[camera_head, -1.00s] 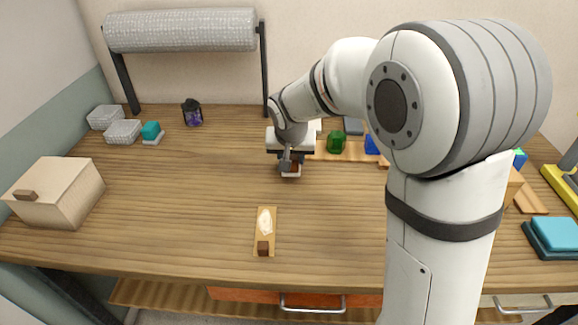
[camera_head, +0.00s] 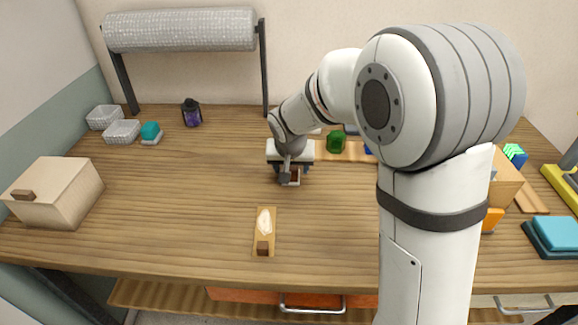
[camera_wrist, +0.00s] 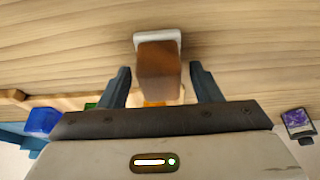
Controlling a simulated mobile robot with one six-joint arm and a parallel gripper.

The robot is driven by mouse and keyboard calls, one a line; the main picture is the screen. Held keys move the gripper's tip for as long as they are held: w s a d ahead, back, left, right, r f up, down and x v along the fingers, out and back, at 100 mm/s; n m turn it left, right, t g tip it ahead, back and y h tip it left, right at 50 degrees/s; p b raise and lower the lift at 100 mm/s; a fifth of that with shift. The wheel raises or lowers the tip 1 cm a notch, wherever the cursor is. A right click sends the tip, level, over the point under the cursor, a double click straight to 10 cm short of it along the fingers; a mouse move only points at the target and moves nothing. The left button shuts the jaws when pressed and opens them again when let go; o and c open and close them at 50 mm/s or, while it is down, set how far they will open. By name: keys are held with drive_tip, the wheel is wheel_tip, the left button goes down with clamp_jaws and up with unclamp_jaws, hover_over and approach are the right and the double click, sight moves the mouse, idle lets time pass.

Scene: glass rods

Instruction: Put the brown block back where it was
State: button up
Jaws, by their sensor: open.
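A brown block (camera_wrist: 157,72) stands on a small white pad (camera_wrist: 157,38) in the wrist view. It is between the two fingers of my gripper (camera_wrist: 160,68), with a visible gap on each side. My gripper is open. In the head view, my gripper (camera_head: 289,173) is low over the middle of the table, and the brown block (camera_head: 295,175) is partly hidden by it. The white pad (camera_head: 289,183) shows just below the gripper.
A wooden board (camera_head: 264,232) with a pale patch and a small brown piece lies in front. A beige box (camera_head: 57,191) stands left. Grey baskets (camera_head: 122,131) and a dark lantern (camera_head: 192,113) are behind left. A green object (camera_head: 336,141) is behind right. The left-centre table is clear.

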drive_tip(key=shift+r, duration=0.2)
drive_tip(key=v, duration=1.2)
drive_tip(key=s+d+f+g, duration=0.1)
drive_tip(key=s+d+f, duration=0.1)
drive_tip(key=s+d, duration=0.6)
drive_tip(key=s+d+f+g, duration=0.1)
drive_tip(key=s+d+f, duration=0.1)
drive_tip(key=s+d, duration=0.6)
drive_tip(key=s+p, duration=0.1)
drive_tip(key=s, duration=0.4)
drive_tip(key=p+v, duration=0.3)
drive_tip(key=w+p+v, duration=0.1)
drive_tip(key=p+v, duration=0.1)
drive_tip(key=shift+r, duration=0.35)
